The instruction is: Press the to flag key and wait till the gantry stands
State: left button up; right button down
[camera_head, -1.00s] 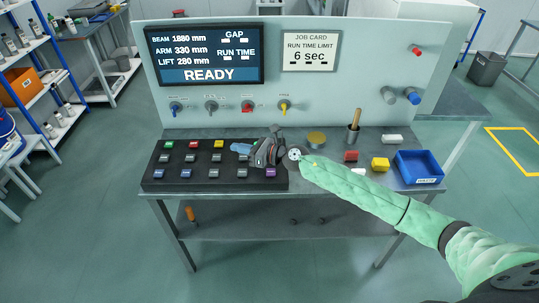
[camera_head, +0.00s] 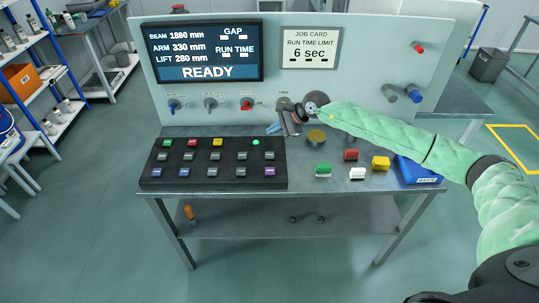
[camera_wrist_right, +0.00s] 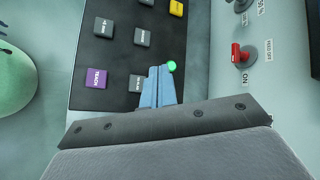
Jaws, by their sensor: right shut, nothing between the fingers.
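The black key panel (camera_head: 200,185) lies on the left of the bench with rows of small coloured and grey keys. I cannot read which key is the to flag key. My right gripper (camera_head: 273,128) is at the panel's far right corner, its blue fingers together and empty. In the right wrist view the shut fingers (camera_wrist_right: 158,87) show over the panel beside a lit round green lamp (camera_wrist_right: 172,66), a grey key (camera_wrist_right: 137,84) and a purple key (camera_wrist_right: 97,78). Contact with a key cannot be told. The screen (camera_head: 205,53) reads READY. No gantry is recognisable.
Knobs (camera_head: 247,104) line the upright board behind the panel, close to my gripper. Several small blocks, including a yellow block (camera_head: 381,163), and a blue bin (camera_head: 418,172) are on the bench's right. The job card (camera_head: 311,48) reads run time limit 6 sec.

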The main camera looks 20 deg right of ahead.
send_over(273, 155)
notch_tip(273, 155, down, 6)
jog(key=shift+f, duration=0.25)
jog(key=shift+f+b, duration=0.7)
jog(key=shift+b, duration=0.1)
jog(key=shift+f+b, duration=0.4)
jog(key=shift+f, duration=0.05)
pick_arm(q)
jog(key=w+r, duration=0.2)
jog(key=r, duration=0.1)
jog(key=w+d+r, duration=0.1)
jog(key=shift+d+r, duration=0.1)
jog(key=shift+r, duration=0.25)
jog(key=shift+s+f, duration=0.15)
jog(key=shift+s, duration=0.05)
dwell(0.7)
jog(key=shift+f, duration=0.1)
pick_arm(e)
jog(key=shift+f, duration=0.15)
